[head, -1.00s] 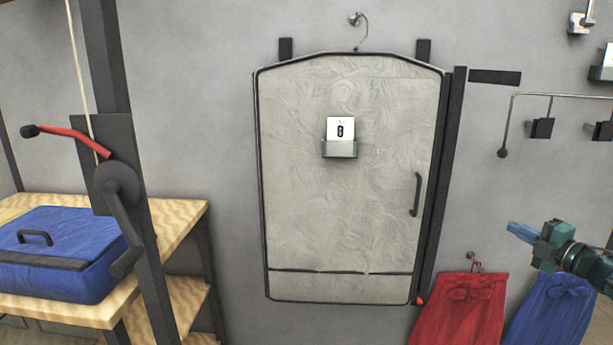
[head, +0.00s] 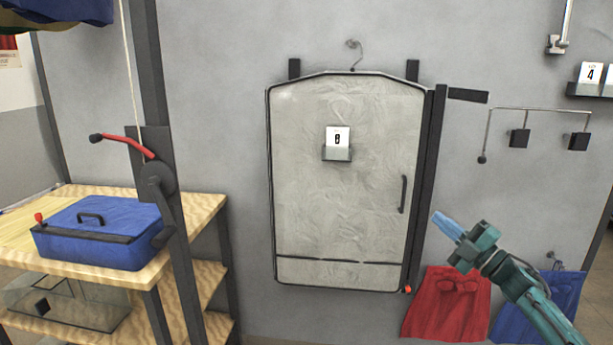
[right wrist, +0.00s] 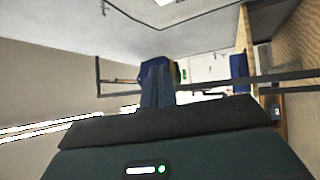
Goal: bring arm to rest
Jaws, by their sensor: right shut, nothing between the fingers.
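My right arm (head: 535,300) comes in from the lower right in the head view. Its gripper (head: 447,226) is shut and empty, with light blue fingers pointing up and left. My left gripper is not in view.
A wooden shelf (head: 205,207) at left carries a blue case (head: 100,245), beside a dark post with a red-handled crank (head: 125,142). A wall rail (head: 540,110) is above.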

